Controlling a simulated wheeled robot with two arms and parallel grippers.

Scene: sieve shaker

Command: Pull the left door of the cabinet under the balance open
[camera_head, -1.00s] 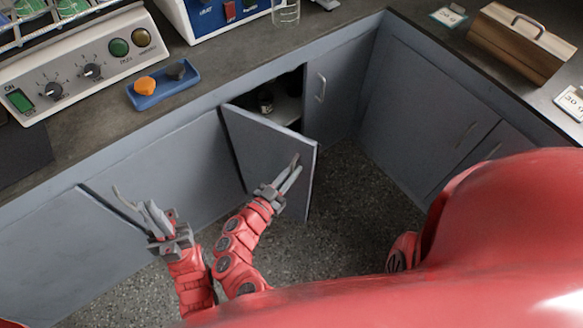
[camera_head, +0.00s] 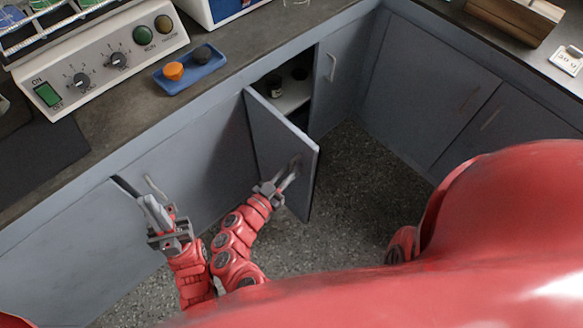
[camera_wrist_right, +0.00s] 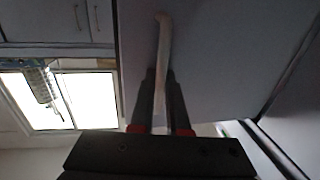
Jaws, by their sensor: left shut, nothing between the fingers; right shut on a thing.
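The grey left cabinet door (camera_head: 268,140) stands open, swung out from the cabinet front at a wide angle. My right gripper (camera_head: 291,174) is at its outer face near the free edge. In the right wrist view, my right gripper (camera_wrist_right: 160,75) is shut on the pale door handle (camera_wrist_right: 163,38), which runs between the fingers. Dark jars (camera_head: 274,86) show on a pale shelf (camera_head: 292,100) inside the opening. My left gripper (camera_head: 150,207) is shut and empty, in front of the cabinet fronts to the left. The balance cannot be made out.
A closed door with a handle (camera_head: 332,67) is right of the opening. A control box (camera_head: 105,60) and a blue tray (camera_head: 190,72) with orange and dark knobs stand on the counter. Speckled floor (camera_head: 355,190) is clear right of the door.

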